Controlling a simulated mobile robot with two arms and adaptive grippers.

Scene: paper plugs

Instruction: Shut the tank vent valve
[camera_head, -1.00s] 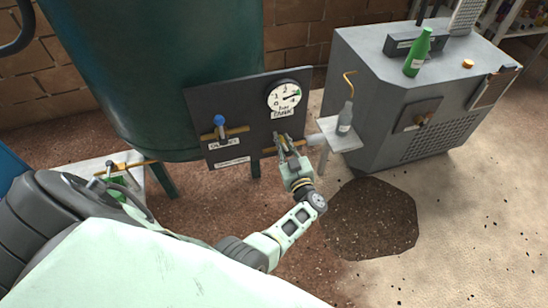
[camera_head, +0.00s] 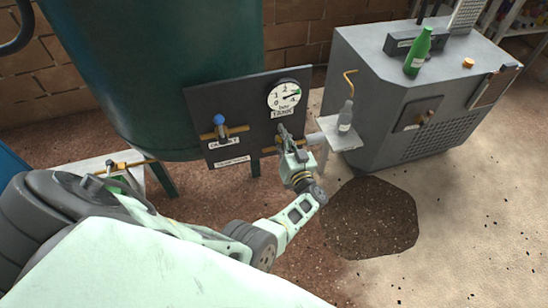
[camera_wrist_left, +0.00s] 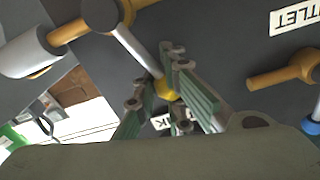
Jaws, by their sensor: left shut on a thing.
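A dark panel (camera_head: 245,100) stands in front of the green tank (camera_head: 160,70). It carries a round gauge (camera_head: 288,95) marked TANK and two brass valve lines. The left valve has a blue knob (camera_head: 219,119). My left gripper (camera_head: 283,130) is at the right valve, just below the gauge, and hides most of it in the head view. In the left wrist view, that valve's grey lever (camera_wrist_left: 136,48) runs from its body to a yellow knob (camera_wrist_left: 166,91), and my left gripper (camera_wrist_left: 165,93) is shut on this knob. My right gripper is not in view.
A dark floor patch (camera_head: 370,220) lies in front; the floor at right is mostly clear.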

